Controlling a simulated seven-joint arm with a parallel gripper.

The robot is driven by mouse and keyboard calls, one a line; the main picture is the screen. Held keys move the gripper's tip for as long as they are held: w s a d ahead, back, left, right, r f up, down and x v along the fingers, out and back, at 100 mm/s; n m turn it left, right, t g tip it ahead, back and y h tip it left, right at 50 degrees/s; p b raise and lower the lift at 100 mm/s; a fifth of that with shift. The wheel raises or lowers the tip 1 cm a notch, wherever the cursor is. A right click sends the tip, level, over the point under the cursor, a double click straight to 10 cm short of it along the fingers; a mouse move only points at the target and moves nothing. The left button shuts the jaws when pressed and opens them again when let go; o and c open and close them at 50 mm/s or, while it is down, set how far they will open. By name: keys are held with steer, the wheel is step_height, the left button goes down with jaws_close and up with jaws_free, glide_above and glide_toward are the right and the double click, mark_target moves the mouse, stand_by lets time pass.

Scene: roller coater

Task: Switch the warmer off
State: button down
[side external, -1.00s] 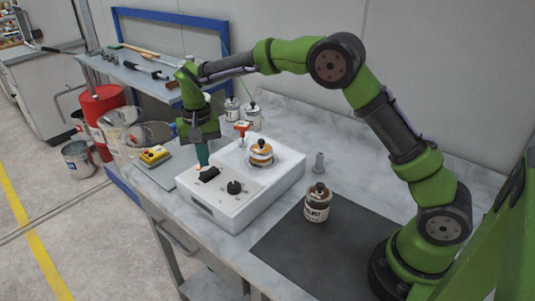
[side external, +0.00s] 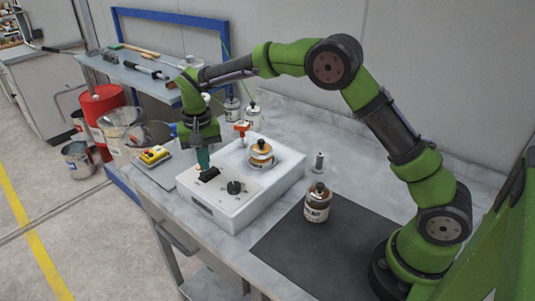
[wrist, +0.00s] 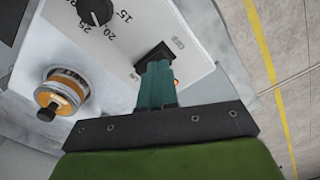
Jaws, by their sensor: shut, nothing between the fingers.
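The warmer (side external: 245,203) is a white box on the marble bench. It has a black dial (side external: 235,187) and a black rocker switch (side external: 209,174) on its front panel. In the wrist view the switch (wrist: 153,56) is partly hidden behind my fingertips, and the numbered dial (wrist: 96,12) is at top left. A small orange light (wrist: 176,81) shows beside the fingers. My gripper (side external: 204,166) is shut and empty, pointing down at the switch; its teal fingers (wrist: 158,75) overlap the switch's edge. I cannot tell whether they touch it.
A labelled jar (side external: 317,204) stands on the dark mat (side external: 290,245).

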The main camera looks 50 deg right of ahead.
steer(key=shift+f, duration=0.7)
stand_by(0.3)
steer(key=shift+r, duration=3.55)
steer(key=shift+w, duration=0.15)
steer(key=s+d+r+t, duration=0.2)
steer(key=s, duration=0.7)
steer(key=s+d+r+n+t+y, duration=0.1)
steer(key=s+d+r+t, duration=0.1)
steer(key=s, duration=0.8)
steer(key=s+d+r+n+t+y, duration=0.1)
steer(key=s+d+r+t, duration=0.1)
steer(key=s, duration=0.7)
step_height(320, 180, up, 2)
steer(key=shift+s+d+t, duration=0.15)
steer(key=shift+d+t, duration=0.05)
steer(key=shift+t, duration=0.4)
